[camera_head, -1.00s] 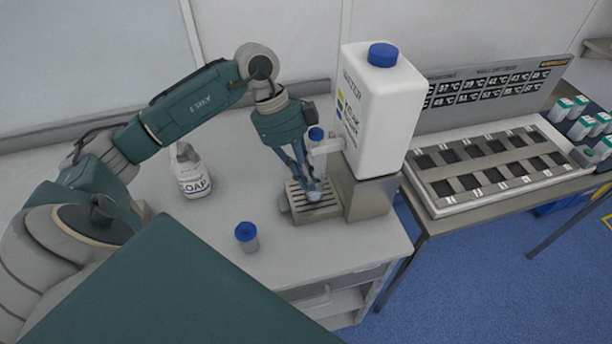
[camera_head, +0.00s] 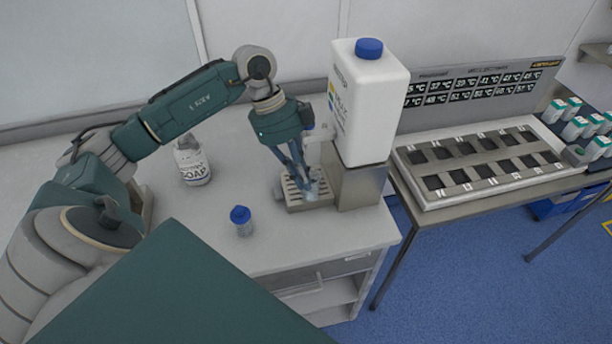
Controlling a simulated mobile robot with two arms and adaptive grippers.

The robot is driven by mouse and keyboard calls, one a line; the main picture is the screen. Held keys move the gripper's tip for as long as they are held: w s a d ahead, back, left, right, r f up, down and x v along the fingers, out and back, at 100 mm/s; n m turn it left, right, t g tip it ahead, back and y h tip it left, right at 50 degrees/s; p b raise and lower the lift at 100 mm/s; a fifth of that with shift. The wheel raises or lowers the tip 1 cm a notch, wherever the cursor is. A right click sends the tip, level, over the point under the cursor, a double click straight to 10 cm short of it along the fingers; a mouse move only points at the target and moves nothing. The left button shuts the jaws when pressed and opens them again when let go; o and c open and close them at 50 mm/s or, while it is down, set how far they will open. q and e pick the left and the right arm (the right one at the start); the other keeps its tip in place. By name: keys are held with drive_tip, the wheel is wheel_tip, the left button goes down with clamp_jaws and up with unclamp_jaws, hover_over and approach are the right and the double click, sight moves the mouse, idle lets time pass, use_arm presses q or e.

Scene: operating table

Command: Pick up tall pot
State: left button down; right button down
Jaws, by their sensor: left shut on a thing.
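My left gripper (camera_head: 305,180) reaches down in front of the water dispenser, fingers pointing at the metal drip tray (camera_head: 294,206). It is shut on a small, pale, see-through thing (camera_head: 312,194), probably a pot, at or just above the tray. The fingers partly hide it, so I cannot tell its height or whether it touches the tray. Another small clear pot with a blue lid (camera_head: 241,220) stands upright on the white bench, left of and nearer than the tray. My right gripper is not in view.
The white water container (camera_head: 368,105) with a blue cap stands on a metal base right of my gripper. A soap bottle (camera_head: 194,165) stands at the back left. A slotted heating rack (camera_head: 480,165) is on the right-hand table. The bench front (camera_head: 290,245) is clear.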

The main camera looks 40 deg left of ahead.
use_arm(q)
drive_tip(key=c, duration=1.8)
unclamp_jaws()
drive_tip(key=shift+a, duration=0.1)
drive_tip(key=shift+c, duration=0.2)
drive_tip(key=shift+s, duration=0.15)
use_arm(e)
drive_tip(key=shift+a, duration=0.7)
use_arm(q)
drive_tip(key=shift+r, duration=0.1)
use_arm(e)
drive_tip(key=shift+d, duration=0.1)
use_arm(q)
drive_tip(key=shift+a+r, duration=0.1)
drive_tip(key=shift+r, duration=0.1)
drive_tip(key=v, duration=1.1)
drive_tip(key=shift+a, duration=0.2)
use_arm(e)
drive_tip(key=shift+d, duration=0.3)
